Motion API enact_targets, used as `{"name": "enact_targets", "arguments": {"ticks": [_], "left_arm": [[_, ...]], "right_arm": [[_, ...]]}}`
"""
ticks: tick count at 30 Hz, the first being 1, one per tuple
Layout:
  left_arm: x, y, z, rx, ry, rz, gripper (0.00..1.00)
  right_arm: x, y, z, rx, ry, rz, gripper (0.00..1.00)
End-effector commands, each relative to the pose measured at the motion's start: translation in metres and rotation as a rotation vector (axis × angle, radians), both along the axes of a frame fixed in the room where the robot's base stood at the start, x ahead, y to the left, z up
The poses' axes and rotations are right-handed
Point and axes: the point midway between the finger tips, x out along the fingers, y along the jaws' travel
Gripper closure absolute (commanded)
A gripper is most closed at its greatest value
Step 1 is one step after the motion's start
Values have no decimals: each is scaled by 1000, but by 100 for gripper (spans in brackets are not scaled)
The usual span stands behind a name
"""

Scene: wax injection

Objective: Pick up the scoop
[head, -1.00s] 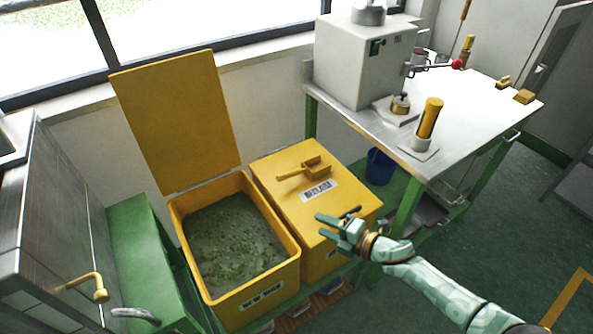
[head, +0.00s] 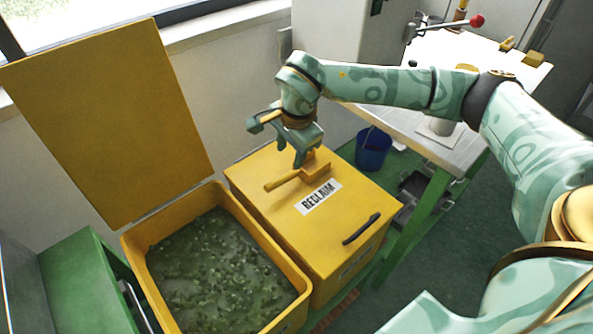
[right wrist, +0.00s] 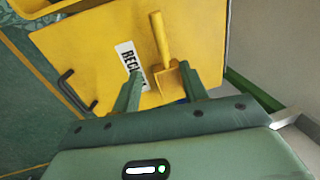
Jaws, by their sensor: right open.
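The yellow scoop (head: 284,181) lies on the closed yellow lid of the box labelled RECLAIM (head: 262,225). Its handle points left in the head view, and its bowl is partly hidden behind my right gripper (head: 276,140). In the right wrist view the scoop (right wrist: 161,40) shows with its handle pointing away and its bowl near the jaws. My right gripper (right wrist: 165,88) is open, with the scoop bowl showing between its two fingers. I cannot tell how far above the lid the fingertips are. My left gripper is not in view.
An open yellow bin (head: 133,240) of green flakes stands left of the closed box, its raised lid (head: 105,120) behind it. The closed box has a black handle (head: 361,229). A blue bucket (head: 372,150) and a metal-topped table (head: 448,144) stand to the right.

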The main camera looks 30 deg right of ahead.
Motion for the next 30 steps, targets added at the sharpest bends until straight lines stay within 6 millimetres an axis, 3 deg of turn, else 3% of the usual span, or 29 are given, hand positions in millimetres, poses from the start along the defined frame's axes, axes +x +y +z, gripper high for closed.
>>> {"name": "enact_targets", "arguments": {"ticks": [1,7,16,24,30], "left_arm": [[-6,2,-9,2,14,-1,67],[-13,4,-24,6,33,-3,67],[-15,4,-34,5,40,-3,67],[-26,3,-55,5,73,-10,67],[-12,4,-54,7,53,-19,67]], "right_arm": [[3,0,-22,0,8,-1,56],[12,1,-63,3,5,-1,56],[17,1,-85,4,4,-3,56],[27,-1,-126,5,7,-2,56],[28,-2,-124,4,1,-2,56]]}}
